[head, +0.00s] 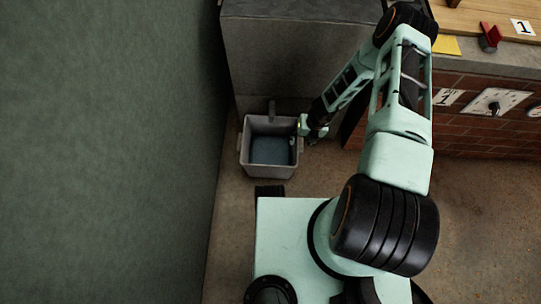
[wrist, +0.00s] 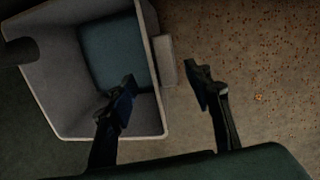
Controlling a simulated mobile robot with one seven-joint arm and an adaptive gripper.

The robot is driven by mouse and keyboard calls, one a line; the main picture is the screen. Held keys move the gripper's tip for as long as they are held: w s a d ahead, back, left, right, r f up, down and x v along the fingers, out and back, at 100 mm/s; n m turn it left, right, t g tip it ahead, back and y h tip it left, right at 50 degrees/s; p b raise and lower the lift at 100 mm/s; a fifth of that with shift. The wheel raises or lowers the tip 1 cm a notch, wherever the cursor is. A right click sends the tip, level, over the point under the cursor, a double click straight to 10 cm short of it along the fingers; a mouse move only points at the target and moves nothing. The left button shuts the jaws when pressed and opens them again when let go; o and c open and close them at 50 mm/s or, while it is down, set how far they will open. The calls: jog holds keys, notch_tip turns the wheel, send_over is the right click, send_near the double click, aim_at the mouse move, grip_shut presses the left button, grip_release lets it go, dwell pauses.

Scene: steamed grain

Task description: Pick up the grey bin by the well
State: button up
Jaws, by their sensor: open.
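The grey bin (head: 270,171) stands on the floor against the large grey block, with its open top facing up and a bluish floor inside. In the head view my gripper (head: 305,130) is at the bin's right rim. In the wrist view the bin (wrist: 150,85) fills the upper left, with a small ledge-like handle (wrist: 164,60) on its side. My gripper (wrist: 163,87) is open there. One finger lies over the bin's inside and the other over the floor outside, so the bin's wall shows between them. I cannot tell whether either finger touches it.
A grey block (head: 290,50), likely the well, stands behind the bin. A dark green wall (head: 100,150) runs along the left. A brick counter (head: 480,110) with dials and a wooden top is at the right. Brown floor (head: 480,210) is clear at the lower right.

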aim_at(299, 143)
jog(key=f, duration=0.2)
jog(key=f+b, duration=0.1)
jog(key=shift+w+a+f, duration=0.2)
jog(key=shift+a+f, duration=0.05)
jog(key=shift+f, duration=0.05)
jog(key=f+b, duration=0.1)
jog(key=f, duration=0.1)
jog(key=w+f+b, duration=0.1)
jog(key=f, duration=0.2)
jog(key=shift+w+a+f+b, duration=0.1)
jog(key=shift+b, duration=0.2)
jog(key=shift+c, duration=0.2)
grip_shut()
jog(key=shift+w+a, duration=0.1)
